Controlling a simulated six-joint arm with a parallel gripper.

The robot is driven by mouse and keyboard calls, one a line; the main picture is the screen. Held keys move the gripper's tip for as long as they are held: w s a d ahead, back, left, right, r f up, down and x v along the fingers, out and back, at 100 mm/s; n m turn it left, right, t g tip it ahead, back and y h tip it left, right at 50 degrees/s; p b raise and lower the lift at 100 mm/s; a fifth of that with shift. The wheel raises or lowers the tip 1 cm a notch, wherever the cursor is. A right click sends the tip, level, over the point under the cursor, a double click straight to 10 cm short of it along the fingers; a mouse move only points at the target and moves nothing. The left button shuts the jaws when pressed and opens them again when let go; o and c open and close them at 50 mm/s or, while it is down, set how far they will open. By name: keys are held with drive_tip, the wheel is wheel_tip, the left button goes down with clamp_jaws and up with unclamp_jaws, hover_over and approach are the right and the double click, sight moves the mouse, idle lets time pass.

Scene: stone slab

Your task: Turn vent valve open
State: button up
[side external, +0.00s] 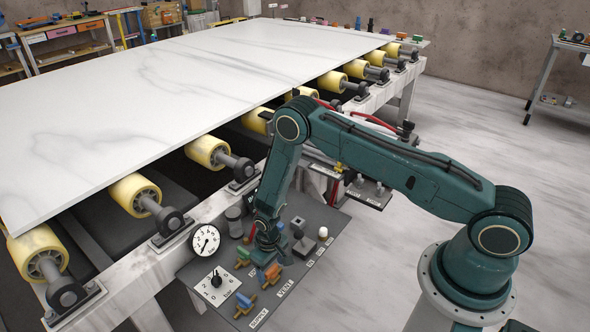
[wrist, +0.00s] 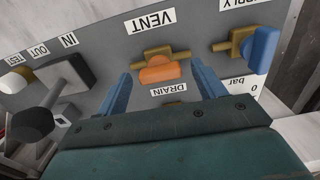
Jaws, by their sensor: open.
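The vent valve has an orange handle (wrist: 160,75) on a brass body (wrist: 160,53), beside the white VENT label (wrist: 149,20) in the wrist view. The orange handle also shows in the side view (side external: 272,273), just in front of the gripper. My gripper (wrist: 161,78) is open, with one blue finger on each side of the orange handle. A gap shows between each finger and the handle, so the handle is not gripped. In the side view my gripper (side external: 266,250) points down at the grey panel; its fingers are hard to make out there.
The blue-handled supply valve (wrist: 260,48) is close beside the right finger. A dark knob with a grey block (wrist: 65,80) lies left. The gauge (side external: 206,240), numbered dial (side external: 215,283) and green handle (side external: 242,254) stand nearby. The slab (side external: 170,90) on rollers borders the panel.

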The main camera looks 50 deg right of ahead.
wheel_tip(320, 180, up, 14)
idle(0.9)
wheel_tip(320, 180, up, 15)
drive_tip(key=t, duration=0.1)
hover_over(271, 269)
drive_tip(key=s+d, duration=0.1)
drive_tip(key=s+d+r+t, duration=0.15)
drive_tip(key=s+r, duration=0.35)
drive_tip(key=r, duration=0.7)
drive_tip(key=s+r+t, duration=0.1)
drive_tip(key=s+r, duration=0.4)
drive_tip(key=s, duration=0.5)
drive_tip(key=s+d+r+t, duration=0.1)
drive_tip(key=s+r, duration=0.4)
drive_tip(key=s, duration=0.6)
drive_tip(key=shift+d+r+t, duration=0.3)
drive_tip(key=shift+r+t, duration=0.05)
drive_tip(key=shift+t, duration=0.2)
